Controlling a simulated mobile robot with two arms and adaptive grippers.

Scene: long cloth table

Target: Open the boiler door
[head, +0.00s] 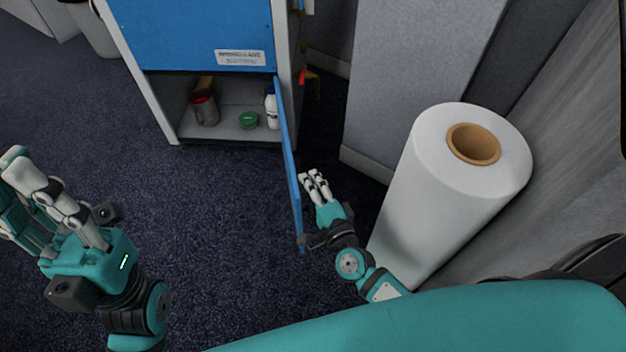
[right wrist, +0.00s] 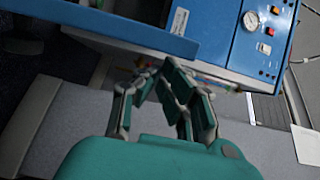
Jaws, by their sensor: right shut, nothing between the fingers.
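The boiler is a blue-fronted cabinet (head: 195,38) at the top of the head view. Its lower blue door (head: 288,150) stands open, swung out toward me and seen nearly edge-on, with the lower compartment (head: 228,122) exposed. My right gripper (head: 313,176) is shut and empty, just right of the door, on its outer side. In the right wrist view the shut right gripper (right wrist: 163,72) is below the blue door (right wrist: 120,22) and the boiler's gauge panel (right wrist: 255,38). My left gripper (head: 20,185) is open and empty at the far left, away from the boiler.
A metal cup (head: 205,110), a green item (head: 249,121) and a white bottle (head: 272,110) stand in the compartment. A large white roll (head: 430,205) stands to the right of my right arm, near grey partitions (head: 410,75). Dark carpet (head: 205,225) left of the door is clear.

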